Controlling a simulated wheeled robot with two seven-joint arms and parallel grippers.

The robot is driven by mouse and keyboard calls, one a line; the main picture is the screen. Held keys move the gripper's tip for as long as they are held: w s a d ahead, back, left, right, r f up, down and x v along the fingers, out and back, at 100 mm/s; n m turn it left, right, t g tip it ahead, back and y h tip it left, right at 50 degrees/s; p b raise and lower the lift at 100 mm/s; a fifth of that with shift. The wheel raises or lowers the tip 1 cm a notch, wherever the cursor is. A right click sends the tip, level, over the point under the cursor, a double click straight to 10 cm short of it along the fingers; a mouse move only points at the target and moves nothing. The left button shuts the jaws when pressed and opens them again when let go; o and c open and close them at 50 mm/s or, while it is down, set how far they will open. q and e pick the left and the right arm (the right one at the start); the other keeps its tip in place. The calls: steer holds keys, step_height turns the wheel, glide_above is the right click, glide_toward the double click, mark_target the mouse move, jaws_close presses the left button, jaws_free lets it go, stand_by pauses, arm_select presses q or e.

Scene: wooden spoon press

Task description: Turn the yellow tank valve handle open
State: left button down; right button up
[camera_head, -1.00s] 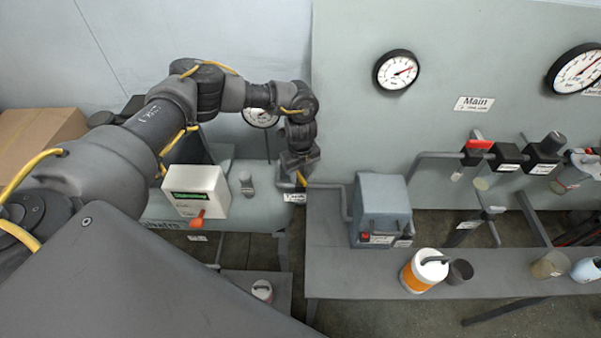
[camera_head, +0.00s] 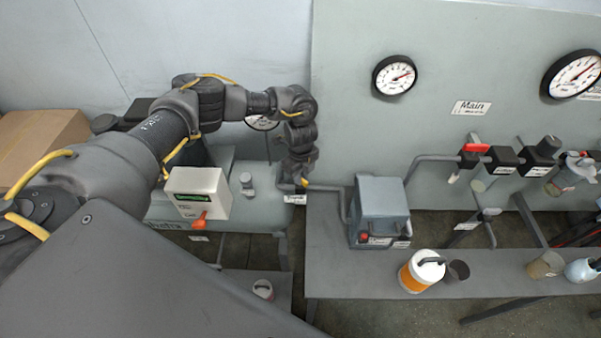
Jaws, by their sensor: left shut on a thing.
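The yellow tank valve handle (camera_head: 306,183) shows as a small yellow patch on the pipe above the "Tank" label, between the grey tank and the grey pump box. My left arm reaches in from the left and its wrist points down there. My left gripper (camera_head: 302,181) is at the handle and shut on it. The wrist and gripper hide most of the handle and the valve body, and the fingertips are too small to make out clearly. My right gripper is not in view.
The grey tank (camera_head: 250,210) carries a white box with a green display (camera_head: 197,193) close under my left forearm. The grey pump box (camera_head: 379,207) stands right of the valve. An orange-and-white jug (camera_head: 420,272) is on the bench (camera_head: 345,283). Gauges hang on the panel behind.

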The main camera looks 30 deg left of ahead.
arm_select(q)
steer(key=n+p, duration=0.4)
steer(key=n, duration=0.1)
steer(key=shift+r+n, duration=0.15)
steer(key=shift+n, duration=0.15)
steer(key=shift+n+p, duration=1.2)
steer(key=shift+n, duration=0.5)
steer(key=c, duration=1.5)
jaws_free()
steer(key=shift+o, duration=0.2)
step_height(320, 180, up, 10)
steer(key=shift+r+p, duration=0.25)
steer(key=shift+p, duration=0.2)
